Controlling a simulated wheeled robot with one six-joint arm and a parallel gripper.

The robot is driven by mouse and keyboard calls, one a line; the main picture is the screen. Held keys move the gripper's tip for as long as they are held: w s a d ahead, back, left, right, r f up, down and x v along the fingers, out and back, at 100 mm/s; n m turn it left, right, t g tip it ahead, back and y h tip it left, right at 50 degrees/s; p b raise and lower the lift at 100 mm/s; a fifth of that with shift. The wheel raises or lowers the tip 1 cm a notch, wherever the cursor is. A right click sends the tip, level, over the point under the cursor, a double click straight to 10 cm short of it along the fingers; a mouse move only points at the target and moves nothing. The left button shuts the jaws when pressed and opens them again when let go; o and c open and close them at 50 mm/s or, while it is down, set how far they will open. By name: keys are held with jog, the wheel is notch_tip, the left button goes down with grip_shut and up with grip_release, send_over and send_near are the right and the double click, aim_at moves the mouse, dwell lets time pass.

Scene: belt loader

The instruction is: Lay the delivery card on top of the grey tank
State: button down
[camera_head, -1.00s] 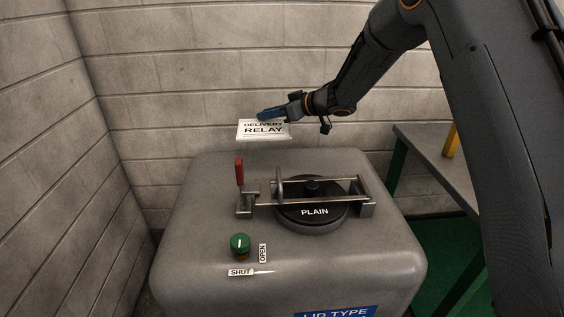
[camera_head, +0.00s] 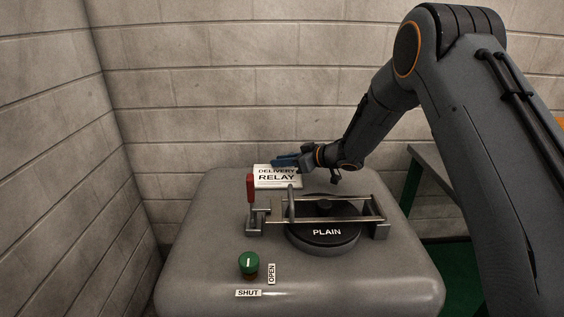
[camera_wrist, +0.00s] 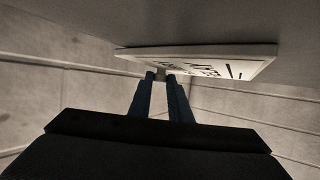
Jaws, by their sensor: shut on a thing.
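The delivery card (camera_head: 277,179) is a white plate with black lettering, "DELIVERY RELAY". My gripper (camera_head: 287,161) is shut on its far edge, and the card shows behind the red lever at the back of the grey tank (camera_head: 205,250). In the wrist view the card (camera_wrist: 205,58) extends beyond my fingertips (camera_wrist: 161,76), close to a grey surface. I cannot tell whether the card touches the tank top. The tank carries a black round lid marked "PLAIN" (camera_head: 327,233).
A metal bar clamp (camera_head: 340,218) crosses the lid, with a red-handled lever (camera_head: 251,188) at its left. A green knob (camera_head: 249,263) stands at the front left, near "OPEN" and "SHUT" labels. A bench (camera_head: 436,172) is at the right. Block walls enclose the back and left.

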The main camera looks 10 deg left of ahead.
jog(key=c, duration=1.6)
grip_release()
jog(key=shift+c, duration=0.2)
